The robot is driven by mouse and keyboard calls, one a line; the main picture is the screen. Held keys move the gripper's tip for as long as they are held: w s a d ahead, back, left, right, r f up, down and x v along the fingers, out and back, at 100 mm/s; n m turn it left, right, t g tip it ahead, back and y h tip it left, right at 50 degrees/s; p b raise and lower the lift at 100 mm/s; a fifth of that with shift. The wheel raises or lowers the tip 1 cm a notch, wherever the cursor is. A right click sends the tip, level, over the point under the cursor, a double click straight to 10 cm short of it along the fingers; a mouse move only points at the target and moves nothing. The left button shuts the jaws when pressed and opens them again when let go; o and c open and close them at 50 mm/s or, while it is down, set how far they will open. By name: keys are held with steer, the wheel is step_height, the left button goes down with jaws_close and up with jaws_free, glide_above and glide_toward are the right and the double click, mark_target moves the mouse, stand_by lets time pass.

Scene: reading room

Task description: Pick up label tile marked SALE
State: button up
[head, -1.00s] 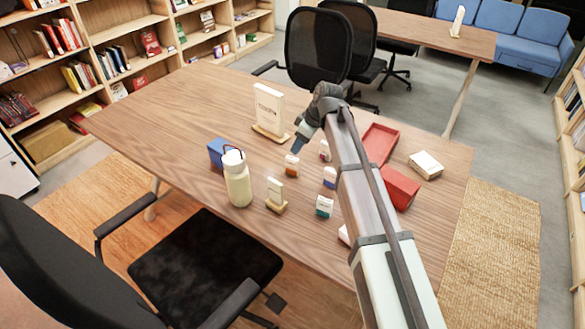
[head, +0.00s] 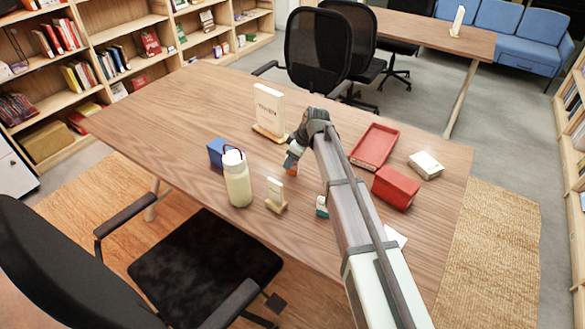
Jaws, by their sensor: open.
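Small label tiles lie on the wooden table (head: 185,110); no marking on them is legible, so I cannot tell which one reads SALE. An orange-and-white tile (head: 290,171) is right below my gripper (head: 291,163), partly hidden by it. My gripper is open and points down at this tile; I cannot tell whether the fingers are around it. A teal-and-white tile (head: 321,208) shows at the left edge of my arm, partly covered. My arm hides the table just right of the gripper.
A cream bottle (head: 238,180), a blue box (head: 216,152) and a small stand (head: 276,196) are left of my arm. An upright sign (head: 268,106) stands behind. A red tray (head: 375,147), a red box (head: 396,188) and a white box (head: 426,165) are right. The table's left is clear.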

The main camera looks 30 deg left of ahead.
jaws_close()
stand_by(0.4)
